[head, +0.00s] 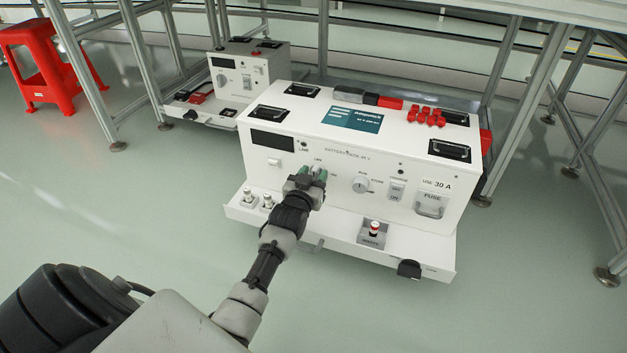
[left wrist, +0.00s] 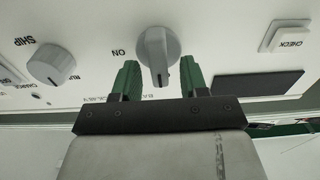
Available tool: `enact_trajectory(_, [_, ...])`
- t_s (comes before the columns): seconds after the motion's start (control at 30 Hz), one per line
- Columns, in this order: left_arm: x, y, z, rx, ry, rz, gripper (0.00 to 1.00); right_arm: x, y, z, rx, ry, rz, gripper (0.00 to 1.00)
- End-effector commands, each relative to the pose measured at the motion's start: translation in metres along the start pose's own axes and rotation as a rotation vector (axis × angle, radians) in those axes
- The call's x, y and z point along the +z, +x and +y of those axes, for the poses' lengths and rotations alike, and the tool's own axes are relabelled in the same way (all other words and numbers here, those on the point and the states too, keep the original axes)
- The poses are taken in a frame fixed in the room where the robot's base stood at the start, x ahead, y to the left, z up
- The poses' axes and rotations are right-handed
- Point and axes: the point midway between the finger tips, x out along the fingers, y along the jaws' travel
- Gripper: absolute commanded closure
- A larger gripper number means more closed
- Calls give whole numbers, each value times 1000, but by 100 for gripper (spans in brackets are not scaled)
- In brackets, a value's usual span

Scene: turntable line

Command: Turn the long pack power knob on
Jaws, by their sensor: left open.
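The long pack (head: 310,113) is a large white box with a sloping front panel. Its grey power knob (left wrist: 157,46) shows in the left wrist view, its bar running up and down and its narrow dark end downward. The word ON is printed to its left there. My left gripper (left wrist: 160,78) is open, its two green fingers on either side of the knob's lower end, with visible gaps. In the head view my left gripper (head: 307,178) is at the panel and partly hides the knob. My right gripper is not in view.
The SHIP/RUN knob (left wrist: 56,65) and CHECK switch (left wrist: 286,37) flank the power knob. A red-topped button (head: 374,229) stands on the pack's front ledge. A smaller white unit (head: 249,72) sits behind left, near metal frame legs and a red stool (head: 45,65). Floor in front is clear.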

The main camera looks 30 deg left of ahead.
Motion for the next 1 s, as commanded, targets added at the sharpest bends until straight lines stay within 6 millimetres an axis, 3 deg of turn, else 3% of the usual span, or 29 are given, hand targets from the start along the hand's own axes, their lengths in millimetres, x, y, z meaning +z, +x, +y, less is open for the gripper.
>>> enact_trajectory(0.23, [0, 1, 0, 0, 0, 0, 56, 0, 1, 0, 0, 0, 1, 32])
enact_trajectory(0.53, [0, 0, 0, 0, 0, 0, 100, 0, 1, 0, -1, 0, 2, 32])
enact_trajectory(0.93, [-3, 0, 1, 1, 69, 0, 100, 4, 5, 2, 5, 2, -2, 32])
enact_trajectory(1.0, [-3, 0, 2, 1, 106, -1, 100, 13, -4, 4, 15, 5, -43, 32])
